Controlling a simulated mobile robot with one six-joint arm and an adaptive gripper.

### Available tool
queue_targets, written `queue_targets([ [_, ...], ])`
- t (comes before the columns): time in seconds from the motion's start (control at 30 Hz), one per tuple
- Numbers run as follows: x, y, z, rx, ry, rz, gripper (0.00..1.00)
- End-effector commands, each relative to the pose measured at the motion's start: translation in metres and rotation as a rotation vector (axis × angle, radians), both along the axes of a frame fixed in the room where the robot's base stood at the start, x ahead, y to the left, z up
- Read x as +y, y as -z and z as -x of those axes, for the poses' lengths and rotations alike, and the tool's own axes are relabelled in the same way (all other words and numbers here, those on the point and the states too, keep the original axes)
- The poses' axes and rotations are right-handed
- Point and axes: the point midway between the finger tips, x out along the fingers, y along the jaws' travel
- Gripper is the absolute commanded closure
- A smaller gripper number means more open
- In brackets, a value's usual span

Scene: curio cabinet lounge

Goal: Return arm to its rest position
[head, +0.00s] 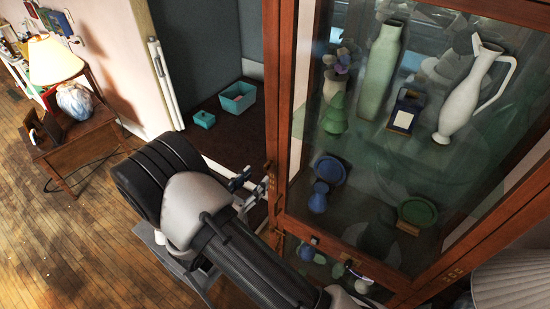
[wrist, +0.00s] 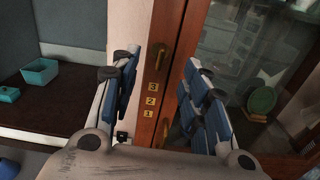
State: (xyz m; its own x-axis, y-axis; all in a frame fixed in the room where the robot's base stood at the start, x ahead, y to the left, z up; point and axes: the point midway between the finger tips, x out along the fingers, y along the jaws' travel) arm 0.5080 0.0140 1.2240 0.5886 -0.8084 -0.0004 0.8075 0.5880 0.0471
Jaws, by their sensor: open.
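My gripper (wrist: 160,66) is open and empty in the wrist view, with its blue-padded fingers spread left and right. Between them shows the reddish wooden frame of the glass cabinet (wrist: 150,125), with a brass fitting (wrist: 162,52) and number tags 3, 2 and 1. I cannot tell whether the fingers touch the frame. In the head view my gripper (head: 252,183) is beside the left post of the cabinet (head: 277,100), partly hidden by my dark and grey arm, which reaches up from the lower middle.
Behind the cabinet glass stand a tall green vase (head: 380,70), a white ewer (head: 464,100) and several smaller pieces. A teal open box (head: 237,98) and a small teal box (head: 204,119) sit on a dark shelf. A wooden side table (head: 85,142) stands left. Wooden floor between is clear.

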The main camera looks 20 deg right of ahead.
Motion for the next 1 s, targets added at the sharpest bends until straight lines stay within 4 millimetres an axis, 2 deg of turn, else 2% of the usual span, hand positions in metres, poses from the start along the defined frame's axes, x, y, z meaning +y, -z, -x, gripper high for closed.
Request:
queue_targets([
  [0.03, 0.011, 0.000, 0.006, 0.000, -0.005, 0.000, 0.58],
  [0.2, 0.034, 0.000, 0.024, -0.001, -0.003, 0.000, 0.58],
  [0.4, 0.046, 0.000, 0.034, -0.001, 0.000, 0.001, 0.58],
  [0.53, 0.045, -0.002, 0.035, -0.004, 0.012, -0.008, 0.58],
  [0.63, 0.033, -0.008, 0.039, -0.022, 0.072, -0.053, 0.58],
  [0.77, -0.001, -0.022, 0.055, -0.073, 0.241, -0.182, 0.58],
  [0.9, -0.039, -0.033, 0.090, -0.149, 0.466, -0.382, 0.58],
  [1.0, -0.058, -0.036, 0.119, -0.212, 0.615, -0.533, 0.58],
])
